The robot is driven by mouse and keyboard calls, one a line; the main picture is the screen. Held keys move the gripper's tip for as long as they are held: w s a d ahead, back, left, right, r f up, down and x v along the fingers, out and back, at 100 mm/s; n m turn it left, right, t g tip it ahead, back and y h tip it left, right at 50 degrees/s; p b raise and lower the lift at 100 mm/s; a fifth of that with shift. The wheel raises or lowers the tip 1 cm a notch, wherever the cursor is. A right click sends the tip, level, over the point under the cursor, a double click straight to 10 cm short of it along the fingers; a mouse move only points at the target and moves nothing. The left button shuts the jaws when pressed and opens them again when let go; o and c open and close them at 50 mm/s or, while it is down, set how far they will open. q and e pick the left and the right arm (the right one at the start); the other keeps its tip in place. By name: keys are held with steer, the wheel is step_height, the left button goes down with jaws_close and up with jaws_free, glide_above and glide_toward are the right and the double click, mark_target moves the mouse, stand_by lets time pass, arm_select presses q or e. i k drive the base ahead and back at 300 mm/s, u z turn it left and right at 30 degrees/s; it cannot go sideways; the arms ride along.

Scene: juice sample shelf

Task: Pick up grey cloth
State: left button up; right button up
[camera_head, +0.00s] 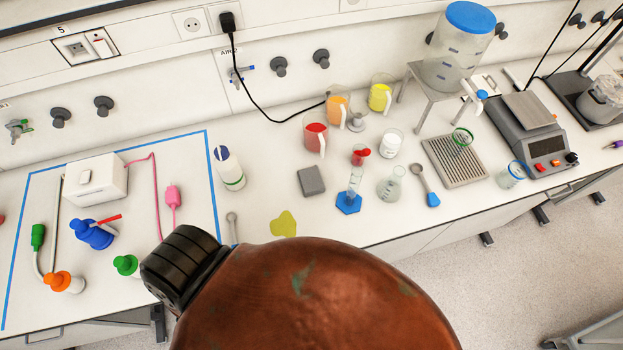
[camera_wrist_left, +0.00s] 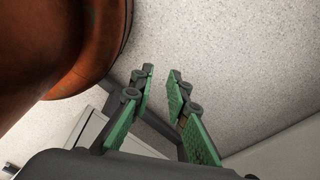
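The grey cloth (camera_head: 311,180) looks like a small, flat, folded grey square. It lies on the white bench near the middle of the head view, left of the blue-based cylinder and above a yellow patch. Nothing touches it. My left gripper (camera_wrist_left: 162,72) shows only in the left wrist view. Its two green-padded fingers are apart with nothing between them, and the speckled floor is behind them. The cloth is not in the left wrist view. My right gripper is in neither view.
A yellow patch (camera_head: 284,223) lies on the bench below the cloth. A blue-based cylinder (camera_head: 349,202), a red beaker (camera_head: 316,133), a flask (camera_head: 390,184) and a spoon (camera_head: 426,186) stand or lie to the right. A white bottle (camera_head: 229,170) is to the left.

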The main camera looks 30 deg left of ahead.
mark_target(312, 182)
steer(key=u, duration=1.05)
